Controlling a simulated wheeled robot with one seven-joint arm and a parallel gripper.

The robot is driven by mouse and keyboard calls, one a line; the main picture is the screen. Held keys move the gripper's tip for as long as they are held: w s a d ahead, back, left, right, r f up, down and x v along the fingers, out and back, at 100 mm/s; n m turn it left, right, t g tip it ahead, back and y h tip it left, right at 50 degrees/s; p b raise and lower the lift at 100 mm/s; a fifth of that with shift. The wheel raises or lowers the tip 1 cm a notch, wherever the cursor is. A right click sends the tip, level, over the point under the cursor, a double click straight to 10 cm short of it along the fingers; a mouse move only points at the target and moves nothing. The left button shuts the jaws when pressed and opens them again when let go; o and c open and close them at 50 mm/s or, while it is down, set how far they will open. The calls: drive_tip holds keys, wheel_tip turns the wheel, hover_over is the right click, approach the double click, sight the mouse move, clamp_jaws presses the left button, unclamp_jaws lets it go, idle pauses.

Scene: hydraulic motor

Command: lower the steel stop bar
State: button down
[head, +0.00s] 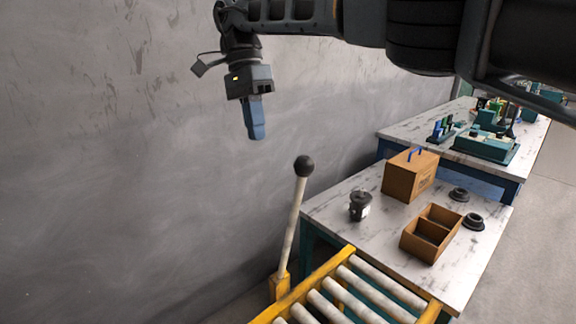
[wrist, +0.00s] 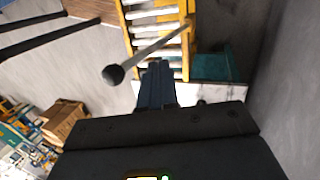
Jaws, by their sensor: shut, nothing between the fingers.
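A pale lever rod (head: 293,225) with a black ball knob (head: 304,166) stands nearly upright, leaning slightly right, from a yellow bracket at the roller conveyor's left side. In the wrist view the knob (wrist: 113,74) and rod (wrist: 158,47) lie just beyond the fingertips, the knob to their left. I cannot make out a separate steel stop bar. My gripper (head: 257,134) points down, above and left of the knob, apart from it. Its blue fingers are shut and empty; they also show in the wrist view (wrist: 156,66).
The yellow-framed roller conveyor (head: 320,285) adjoins a marble-topped table (head: 335,208). On it are a dark canister (head: 360,206), a closed brown box (head: 409,178), an open divided box (head: 409,244) and black rings (head: 473,221). A grey wall (head: 120,160) is at left.

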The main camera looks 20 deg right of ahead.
drive_tip(key=shift+h, duration=0.3)
drive_tip(key=d+r, duration=0.2)
drive_tip(key=r, duration=0.1)
drive_tip(key=shift+w+d+r, duration=0.1)
drive_tip(key=shift+w+d, duration=0.15)
drive_tip(key=shift+w, duration=0.1)
drive_tip(key=s+d+f+p, duration=0.1)
drive_tip(key=s+d+f, duration=0.1)
drive_tip(key=s+f, duration=0.4)
drive_tip(key=shift+w+x, duration=0.4)
drive_tip(key=shift+x, duration=1.8)
drive_tip(key=shift+a+f, duration=0.15)
drive_tip(key=shift+f, duration=0.05)
